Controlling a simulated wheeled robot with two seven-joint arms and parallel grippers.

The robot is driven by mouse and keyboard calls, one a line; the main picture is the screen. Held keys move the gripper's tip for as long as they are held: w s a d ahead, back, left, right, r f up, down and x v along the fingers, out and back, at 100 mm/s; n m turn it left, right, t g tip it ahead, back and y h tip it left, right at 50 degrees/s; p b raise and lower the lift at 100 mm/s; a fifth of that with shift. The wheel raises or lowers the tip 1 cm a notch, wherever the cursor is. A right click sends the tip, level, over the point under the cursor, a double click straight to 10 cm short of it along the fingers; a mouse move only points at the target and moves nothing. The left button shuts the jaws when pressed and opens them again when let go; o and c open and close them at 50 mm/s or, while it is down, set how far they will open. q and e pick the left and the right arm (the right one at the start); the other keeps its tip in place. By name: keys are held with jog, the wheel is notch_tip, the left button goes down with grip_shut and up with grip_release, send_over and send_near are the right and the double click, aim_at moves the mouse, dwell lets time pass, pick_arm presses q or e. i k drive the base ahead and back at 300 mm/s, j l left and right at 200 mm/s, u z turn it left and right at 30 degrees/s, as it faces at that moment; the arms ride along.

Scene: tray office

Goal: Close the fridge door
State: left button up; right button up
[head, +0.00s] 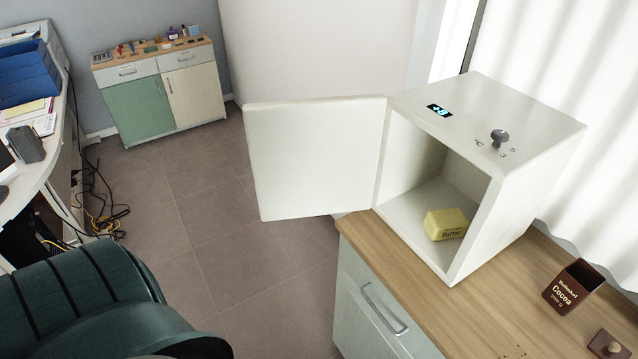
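A small white fridge (535,130) stands on a wooden-topped cabinet at the right. Its door (315,155) is wide open, swung out to the left from the hinge on the fridge's left front edge. A yellow pack of butter (446,224) lies on the floor inside the fridge. The top of the fridge has a small display and a grey knob (500,137). Neither of my grippers is in the head view.
The wooden counter (475,315) holds an open brown cocoa box (572,287) and a brown lid with a knob (608,345). A desk (45,165) with cables below it stands at the left. A low cabinet (160,90) stands at the back. Tiled floor (215,220) is clear between.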

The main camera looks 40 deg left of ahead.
aim_at(310, 157)
jog(key=k, duration=1.2)
jog(key=z, duration=2.15)
jog(key=k+j, duration=0.15)
jog(key=j, duration=0.45)
jog(key=k+j, duration=0.15)
jog(key=j, duration=0.5)
jog(key=k+j, duration=0.15)
jog(key=j, duration=0.45)
jog(key=k+j, duration=0.15)
jog(key=j, duration=0.45)
jog(key=k+j, duration=0.2)
jog(key=j, duration=0.45)
jog(key=k+j, duration=0.15)
jog(key=j, duration=0.45)
jog(key=k+j, duration=0.15)
jog(key=j, duration=0.45)
jog(key=k+j, duration=0.15)
jog(key=j, duration=0.5)
